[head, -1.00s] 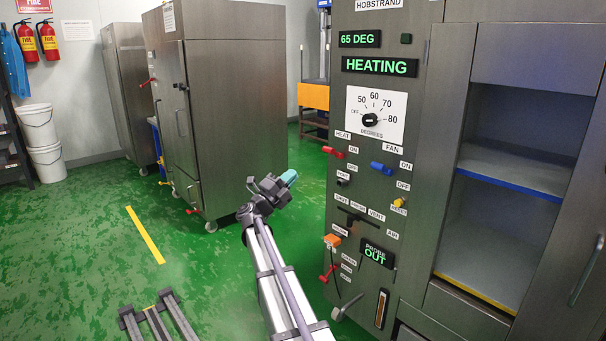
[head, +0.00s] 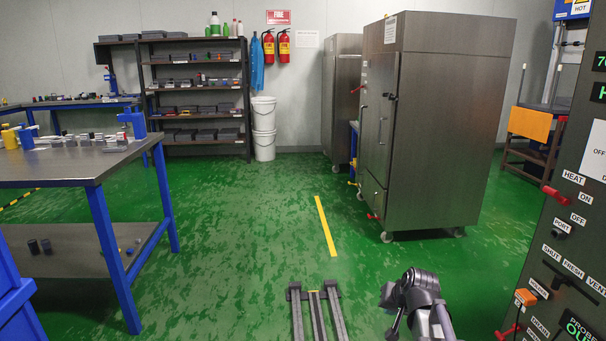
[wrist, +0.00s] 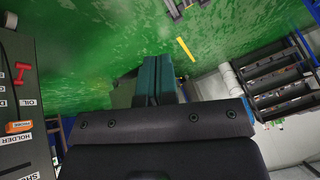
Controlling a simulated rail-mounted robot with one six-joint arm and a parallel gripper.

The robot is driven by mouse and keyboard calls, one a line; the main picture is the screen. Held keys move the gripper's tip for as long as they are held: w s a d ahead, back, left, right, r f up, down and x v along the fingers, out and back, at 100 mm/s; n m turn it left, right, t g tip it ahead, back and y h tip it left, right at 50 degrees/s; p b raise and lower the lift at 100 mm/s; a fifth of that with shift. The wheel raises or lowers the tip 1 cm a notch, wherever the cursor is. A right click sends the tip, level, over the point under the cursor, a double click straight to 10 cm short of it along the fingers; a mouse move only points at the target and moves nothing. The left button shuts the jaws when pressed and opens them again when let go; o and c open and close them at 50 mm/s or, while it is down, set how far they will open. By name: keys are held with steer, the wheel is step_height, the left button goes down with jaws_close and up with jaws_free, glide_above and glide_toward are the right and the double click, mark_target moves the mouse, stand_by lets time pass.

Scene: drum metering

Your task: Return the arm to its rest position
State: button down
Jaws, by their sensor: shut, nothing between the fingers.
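My gripper (head: 388,296) is low in the head view, near the bottom edge and right of centre, with its arm folded back beside it. In the wrist view its two teal fingers (wrist: 155,80) lie together with nothing between them. It hangs over open green floor, apart from everything. The grey control cabinet (head: 557,240) stands to its right, cut off by the picture edge. Its red heat lever (head: 556,194) and orange probe handle (head: 525,297) show. The lower display (head: 581,330) reads PROBE and part of OUT.
My floor rail (head: 316,312) lies left of the gripper. A workbench (head: 75,170) with small items stands at left, shelving (head: 198,95) and white buckets (head: 264,128) behind. A steel cabinet (head: 440,130) on castors stands at back right. The green floor (head: 250,225) between is clear.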

steer(key=s+a+n+g+h+p, duration=0.1)
steer(key=s+a+n+g, duration=0.15)
steer(key=s, duration=0.65)
steer(key=s+a+n+g+h+p, duration=0.1)
steer(key=s+a+g, duration=0.3)
steer(key=s, duration=0.6)
step_height(320, 180, up, 32)
steer(key=p, duration=3.3)
steer(key=shift+w+r, duration=0.25)
steer(key=shift+w, duration=0.15)
